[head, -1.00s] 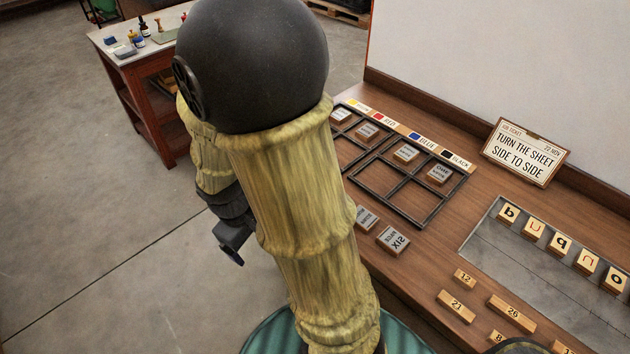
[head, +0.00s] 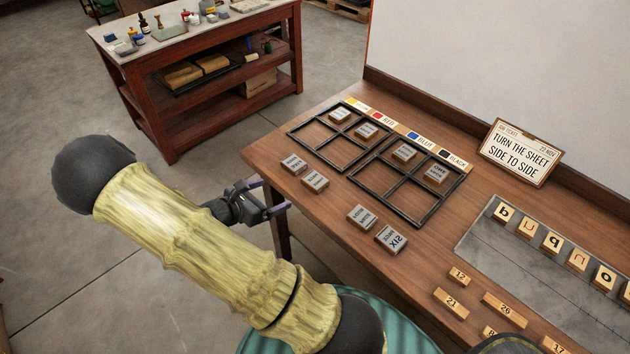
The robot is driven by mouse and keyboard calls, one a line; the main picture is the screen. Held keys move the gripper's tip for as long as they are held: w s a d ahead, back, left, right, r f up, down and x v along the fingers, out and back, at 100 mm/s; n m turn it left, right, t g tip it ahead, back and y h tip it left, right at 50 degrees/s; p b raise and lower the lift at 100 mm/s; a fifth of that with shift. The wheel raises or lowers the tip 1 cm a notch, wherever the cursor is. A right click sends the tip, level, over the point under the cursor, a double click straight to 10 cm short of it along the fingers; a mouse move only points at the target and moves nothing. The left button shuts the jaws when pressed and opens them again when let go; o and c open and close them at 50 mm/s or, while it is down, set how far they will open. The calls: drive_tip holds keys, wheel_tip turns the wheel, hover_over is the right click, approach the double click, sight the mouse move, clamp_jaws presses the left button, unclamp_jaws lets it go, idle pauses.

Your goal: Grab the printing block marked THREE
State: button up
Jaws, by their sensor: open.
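Several small grey printing blocks with dark lettering are on the wooden bench. Outside the frames lie a left block (head: 294,163), a block beside it (head: 315,181), a block nearer the middle (head: 361,217) and one with mirrored lettering like SIX (head: 391,238). More sit inside the frames: a far-left block (head: 339,115), one beside it (head: 366,131), a third (head: 404,152) and a right block (head: 437,173). The lettering is too small to tell which is THREE. My gripper (head: 274,196) is open and empty, off the bench's left edge, left of the loose blocks.
Two dark divided frames (head: 348,171) lie on the bench (head: 290,195) below a colour strip (head: 419,140). A ticket sign (head: 520,153), a metal plate with letter blocks (head: 490,240) and numbered wooden blocks (head: 451,303) are to the right. A red side table (head: 170,135) stands behind.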

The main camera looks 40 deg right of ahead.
drive_tip(key=p, duration=0.1)
approach(311, 182)
drive_tip(key=x, duration=0.2)
drive_tip(key=r+x, duration=0.1)
drive_tip(key=x, duration=0.1)
drive_tip(key=shift+w+d+f, duration=0.1)
drive_tip(key=shift+d, duration=0.2)
drive_tip(key=shift+d+f, duration=0.15)
drive_tip(key=shift+d, duration=0.15)
drive_tip(key=shift+f+p+x, duration=0.2)
drive_tip(key=shift+p+x, duration=0.15)
drive_tip(key=shift+x, duration=0.9)
drive_tip(key=shift+f+p+x, duration=0.25)
drive_tip(key=shift+p+x, duration=0.1)
drive_tip(key=shift+x, duration=0.95)
drive_tip(key=shift+a, duration=0.1)
drive_tip(key=shift+s, duration=0.2)
drive_tip(key=c, duration=1.1)
